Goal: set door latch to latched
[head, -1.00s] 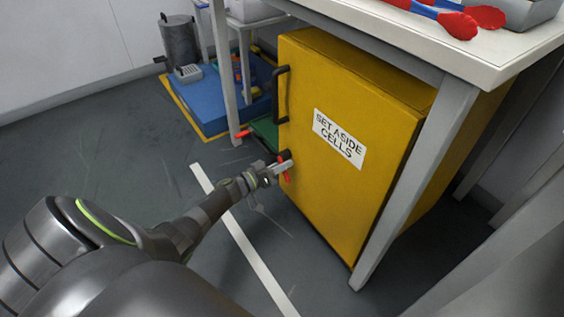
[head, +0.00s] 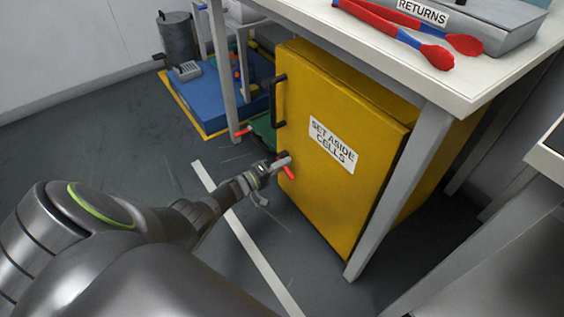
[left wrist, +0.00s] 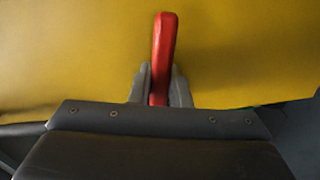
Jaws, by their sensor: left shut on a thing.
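The yellow cabinet (head: 330,190) stands under the white table, its door labelled "SET ASIDE CELLS". The red door latch (head: 288,172) is on the door's left edge, below the black door handle (head: 279,100). My left gripper (head: 281,163) is at the latch, shut on it. In the left wrist view the red latch lever (left wrist: 164,50) stands upright in the picture between the two fingers of my left gripper (left wrist: 160,90), with the yellow door behind it. The latch's pivot is hidden. In the head view the latch slants down to the right. My right gripper is not in view.
The white table (head: 350,45) above holds red-and-blue tongs (head: 395,35) and a grey "RETURNS" box (head: 480,22). A table leg (head: 400,200) crosses in front of the cabinet. A blue platform (head: 215,97) and grey bin (head: 180,38) stand behind left. The floor at left is clear.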

